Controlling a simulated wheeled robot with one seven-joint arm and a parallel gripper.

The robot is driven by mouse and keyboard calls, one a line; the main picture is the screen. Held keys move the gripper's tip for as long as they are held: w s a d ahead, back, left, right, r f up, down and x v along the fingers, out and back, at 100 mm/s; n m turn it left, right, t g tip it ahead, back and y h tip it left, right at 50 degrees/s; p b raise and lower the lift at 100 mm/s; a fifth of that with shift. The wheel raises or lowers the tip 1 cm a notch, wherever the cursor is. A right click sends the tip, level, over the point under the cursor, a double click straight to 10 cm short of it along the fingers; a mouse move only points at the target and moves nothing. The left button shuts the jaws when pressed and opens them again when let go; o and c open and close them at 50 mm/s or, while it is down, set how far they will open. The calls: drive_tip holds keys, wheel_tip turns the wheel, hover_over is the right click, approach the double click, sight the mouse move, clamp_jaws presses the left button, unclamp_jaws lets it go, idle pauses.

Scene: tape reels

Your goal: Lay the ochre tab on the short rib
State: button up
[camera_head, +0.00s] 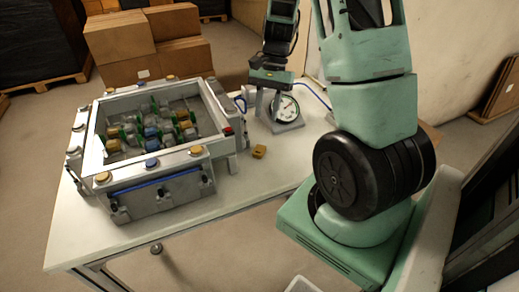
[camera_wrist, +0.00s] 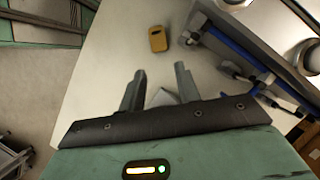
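The ochre tab (camera_head: 259,151) lies on the bare tabletop, right of the large framed fixture. It also shows in the wrist view (camera_wrist: 158,39), beyond my fingertips. My gripper (camera_wrist: 160,73) is open and empty, its two fingers apart with table between them. In the head view my gripper (camera_head: 267,97) hangs over the far right of the table, beyond the tab and in front of the gauge. The fixture (camera_head: 88,143) holds several green upright ribs with blue, ochre and grey pieces among them. I cannot tell which is the short rib.
A round dial gauge (camera_head: 287,108) on a grey stand with a blue cable is close to my gripper. Round knobs and a blue rail (camera_head: 155,184) line the fixture's edge. The white table (camera_head: 235,188) is clear around the tab. Cardboard boxes (camera_head: 165,65) stand behind.

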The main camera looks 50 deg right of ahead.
sight(261, 147)
drive_tip(key=x, duration=0.3)
drive_tip(key=shift+a+f, duration=0.15)
drive_tip(key=shift+f, duration=0.15)
drive_tip(key=shift+x, duration=2.8)
drive_tip(key=shift+s+a+r, duration=0.1)
drive_tip(key=shift+s+a, duration=0.1)
drive_tip(key=c, duration=0.7)
